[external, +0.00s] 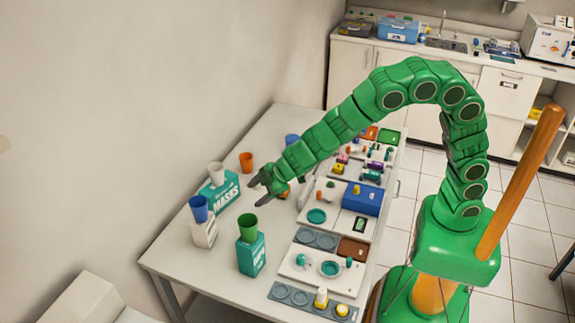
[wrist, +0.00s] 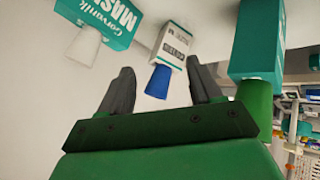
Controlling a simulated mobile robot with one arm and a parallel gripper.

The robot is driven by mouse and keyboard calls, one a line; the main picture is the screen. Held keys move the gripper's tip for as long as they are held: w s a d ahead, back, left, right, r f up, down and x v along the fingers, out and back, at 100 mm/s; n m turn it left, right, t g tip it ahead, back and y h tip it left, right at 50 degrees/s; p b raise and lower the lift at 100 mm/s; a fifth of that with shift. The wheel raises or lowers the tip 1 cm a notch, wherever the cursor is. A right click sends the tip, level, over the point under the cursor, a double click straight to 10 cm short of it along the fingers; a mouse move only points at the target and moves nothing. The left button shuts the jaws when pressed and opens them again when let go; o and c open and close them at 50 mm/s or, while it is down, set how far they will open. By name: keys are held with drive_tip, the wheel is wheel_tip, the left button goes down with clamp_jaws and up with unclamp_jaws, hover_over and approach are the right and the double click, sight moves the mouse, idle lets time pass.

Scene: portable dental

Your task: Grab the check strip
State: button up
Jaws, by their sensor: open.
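My gripper (external: 257,191) is open above the left part of the white table, its fingers pointing left toward the masks box. In the wrist view its two dark fingers (wrist: 160,68) are spread, and nothing is held between them. I cannot make out a check strip for certain in either view. Several small items on the table's right side are too small to name, and my arm hides part of the table.
A teal masks box (external: 229,192) bears a white cup (external: 216,173). A white box (external: 204,233) bears a blue cup (external: 198,208). A teal box (external: 251,258) bears a green cup (external: 247,228). Trays and a blue box (external: 362,199) line the right side.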

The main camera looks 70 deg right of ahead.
drive_tip(key=w+d+r+m+t, duration=0.3)
drive_tip(key=w+d+r+m, duration=0.25)
drive_tip(key=d+r, duration=0.45)
drive_tip(key=w+d+r+m+t, duration=0.35)
drive_tip(key=d+r+m, duration=0.4)
drive_tip(key=d, duration=0.45)
drive_tip(key=w+d+r+m+t, duration=0.2)
drive_tip(key=w+d+r+m, duration=0.3)
drive_tip(key=d+r, duration=0.5)
drive_tip(key=s+a+f+m+g+h, duration=0.1)
drive_tip(key=s+a+f+m, duration=0.1)
drive_tip(key=f+m, duration=0.7)
drive_tip(key=s+a+f+m+g+h, duration=0.1)
drive_tip(key=a+f+m, duration=0.3)
drive_tip(key=f+m, duration=0.6)
drive_tip(key=s+a+f+m+g, duration=0.1)
drive_tip(key=s+a+f+m, duration=0.2)
drive_tip(key=f+m, duration=0.7)
drive_tip(key=shift+s+a+f+h, duration=0.15)
drive_tip(key=shift+f, duration=1.7)
drive_tip(key=shift+s+a+f+h, duration=0.1)
drive_tip(key=shift+a+f, duration=0.05)
drive_tip(key=shift+f, duration=1.65)
drive_tip(key=shift+s+a+f+h, duration=0.15)
drive_tip(key=shift+f, duration=1.7)
drive_tip(key=shift+a+x, duration=0.2)
drive_tip(key=shift+x, duration=3.7)
